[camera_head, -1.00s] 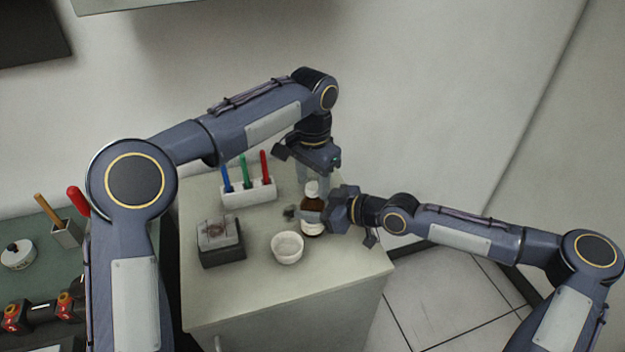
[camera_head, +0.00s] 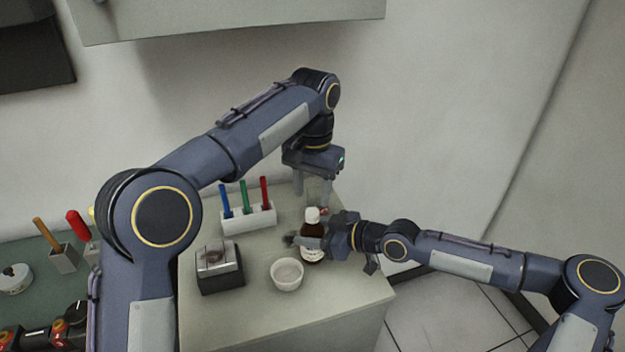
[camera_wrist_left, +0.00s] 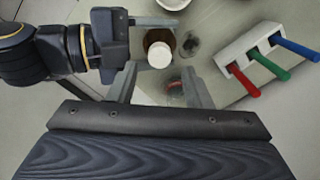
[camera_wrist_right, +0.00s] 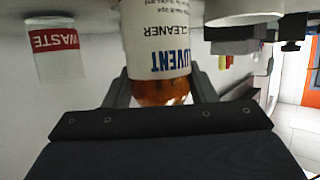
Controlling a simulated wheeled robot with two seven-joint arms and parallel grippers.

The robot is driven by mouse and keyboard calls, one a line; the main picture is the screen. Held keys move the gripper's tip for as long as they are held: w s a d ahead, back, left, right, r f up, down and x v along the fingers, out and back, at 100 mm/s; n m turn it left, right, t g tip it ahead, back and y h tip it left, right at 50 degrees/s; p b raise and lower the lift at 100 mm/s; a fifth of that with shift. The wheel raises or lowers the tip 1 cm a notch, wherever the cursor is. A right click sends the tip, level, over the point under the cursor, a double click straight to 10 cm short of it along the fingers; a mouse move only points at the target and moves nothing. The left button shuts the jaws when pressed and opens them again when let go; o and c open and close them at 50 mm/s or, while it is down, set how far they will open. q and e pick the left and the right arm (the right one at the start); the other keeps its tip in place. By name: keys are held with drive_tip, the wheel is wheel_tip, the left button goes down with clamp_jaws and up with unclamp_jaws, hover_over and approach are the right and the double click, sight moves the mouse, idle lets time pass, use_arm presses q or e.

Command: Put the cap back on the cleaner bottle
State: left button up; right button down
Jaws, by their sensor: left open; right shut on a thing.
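The brown cleaner bottle (camera_head: 313,254) stands upright on the cabinet top, its label partly covered by my right gripper. My right gripper (camera_head: 308,243) is shut on its body from the right. The label and amber glass fill the gap between the fingers in the right wrist view (camera_wrist_right: 160,90). The white cap (camera_head: 312,214) sits on the bottle's neck; the left wrist view shows it from above as a white disc (camera_wrist_left: 159,54). Whether it is screwed tight cannot be told. My left gripper (camera_head: 313,200) is open, pointing down behind the bottle, apart from the cap, with nothing held.
A clear container with a red WASTE label (camera_wrist_right: 56,45) stands behind the bottle, below my left fingers. A white bowl (camera_head: 287,284) is in front. A white rack (camera_head: 249,219) with colored pens and a dark box (camera_head: 220,280) stand to the left. The cabinet's front is clear.

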sight(312, 212)
use_arm(q)
wheel_tip(312, 212, up, 3)
drive_tip(key=n, duration=0.4)
drive_tip(key=shift+n, duration=0.4)
drive_tip(key=shift+f, duration=4)
clamp_jaws()
